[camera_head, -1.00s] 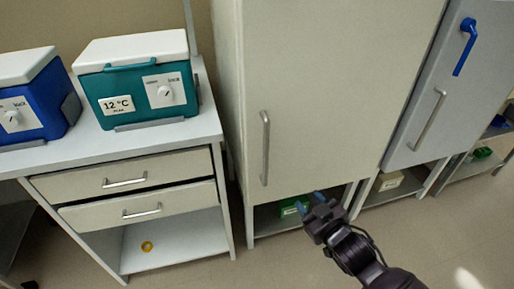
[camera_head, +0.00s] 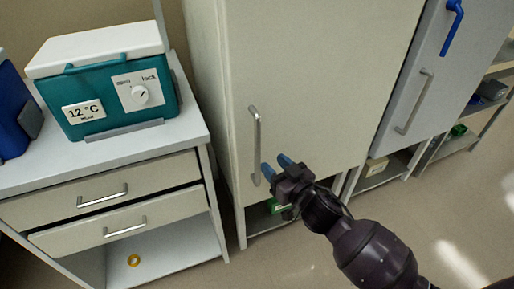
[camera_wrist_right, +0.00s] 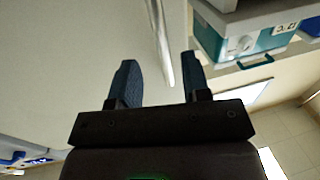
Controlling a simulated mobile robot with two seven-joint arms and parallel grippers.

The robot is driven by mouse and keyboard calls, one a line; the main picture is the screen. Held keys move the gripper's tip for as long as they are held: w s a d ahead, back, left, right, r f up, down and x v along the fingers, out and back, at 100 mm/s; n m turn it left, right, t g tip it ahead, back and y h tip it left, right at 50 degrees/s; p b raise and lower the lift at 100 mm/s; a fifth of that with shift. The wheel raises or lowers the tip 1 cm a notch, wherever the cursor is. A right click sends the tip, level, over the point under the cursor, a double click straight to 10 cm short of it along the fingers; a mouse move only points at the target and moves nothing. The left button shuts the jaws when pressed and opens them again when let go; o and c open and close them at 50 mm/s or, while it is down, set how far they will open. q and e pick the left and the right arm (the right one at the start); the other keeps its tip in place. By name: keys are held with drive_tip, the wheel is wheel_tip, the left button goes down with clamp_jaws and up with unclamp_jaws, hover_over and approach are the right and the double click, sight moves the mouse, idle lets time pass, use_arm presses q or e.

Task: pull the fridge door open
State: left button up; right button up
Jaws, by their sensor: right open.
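The fridge door (camera_head: 305,75) is a tall cream panel in the middle of the head view, and it looks shut. Its vertical metal handle (camera_head: 255,145) is near the door's left edge. My right gripper (camera_head: 276,165) is open, with blue fingertips close to the lower part of the handle, just to its right in the head view. In the right wrist view the handle (camera_wrist_right: 160,45) runs into the space between the two open fingers (camera_wrist_right: 158,80), seemingly ahead of them. I cannot tell whether either finger touches it. My left gripper is not in view.
A teal cooler box (camera_head: 105,85) with a white lid stands on a drawer cabinet (camera_head: 100,190) at the left. A grey door with a handle (camera_head: 414,102) and a blue lever (camera_head: 452,25) is to the right. Open floor (camera_head: 400,215) lies in front.

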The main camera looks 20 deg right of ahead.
sight(259, 150)
drive_tip(key=b+x, duration=0.1)
drive_tip(key=x, duration=0.7)
clamp_jaws()
idle(0.3)
